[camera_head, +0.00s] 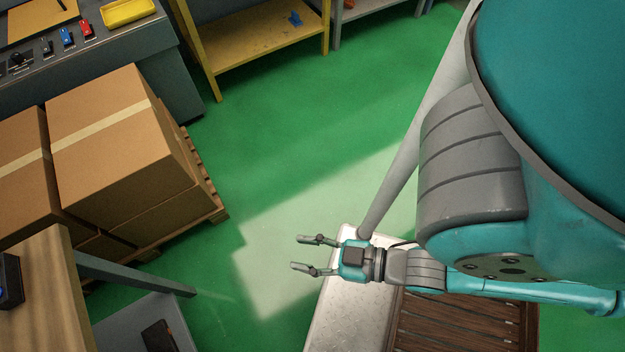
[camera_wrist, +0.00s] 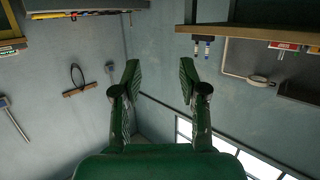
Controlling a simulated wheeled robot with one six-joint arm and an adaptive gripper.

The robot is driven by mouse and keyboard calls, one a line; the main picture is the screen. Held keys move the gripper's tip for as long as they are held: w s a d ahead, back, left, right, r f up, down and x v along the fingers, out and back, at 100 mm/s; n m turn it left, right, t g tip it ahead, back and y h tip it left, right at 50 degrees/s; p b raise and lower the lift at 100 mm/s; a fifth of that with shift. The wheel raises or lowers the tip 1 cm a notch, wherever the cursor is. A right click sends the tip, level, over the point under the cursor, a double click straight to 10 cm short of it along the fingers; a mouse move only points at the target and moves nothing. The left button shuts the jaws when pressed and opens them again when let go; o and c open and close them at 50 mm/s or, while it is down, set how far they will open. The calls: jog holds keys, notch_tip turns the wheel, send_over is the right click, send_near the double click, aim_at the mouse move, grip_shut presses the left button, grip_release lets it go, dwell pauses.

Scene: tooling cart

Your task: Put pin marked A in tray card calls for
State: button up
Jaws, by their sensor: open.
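My gripper (camera_head: 296,252) is open and empty, above the green floor beside a pale metal surface of my own base. I cannot make out a pin marked A or a readable card in either view. A yellow tray (camera_head: 128,12) lies on the grey bench at the top left, far from my gripper. Small blue (camera_head: 66,36) and red (camera_head: 86,29) items stand near it, too small to identify.
Cardboard boxes (camera_head: 115,125) on a wooden pallet (camera_head: 205,182) stand at left. A wooden table (camera_head: 45,290) is at the lower left, with a grey bin (camera_head: 130,325) beside it. A yellow shelf (camera_head: 262,50) stands at the back. The green floor (camera_head: 300,135) between is clear.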

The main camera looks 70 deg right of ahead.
jog(key=shift+s+d+r+m+h, duration=0.2)
jog(key=shift+s+d+r+h, duration=0.05)
jog(key=shift+s, duration=0.25)
jog(key=shift+s+d+r+m+h, duration=0.2)
jog(key=shift+s+d+h, duration=0.1)
jog(key=shift+s, duration=0.2)
jog(key=shift+s+d+r+m+h, duration=0.2)
jog(key=shift+s+d+r+h, duration=0.05)
jog(key=shift+s, duration=0.25)
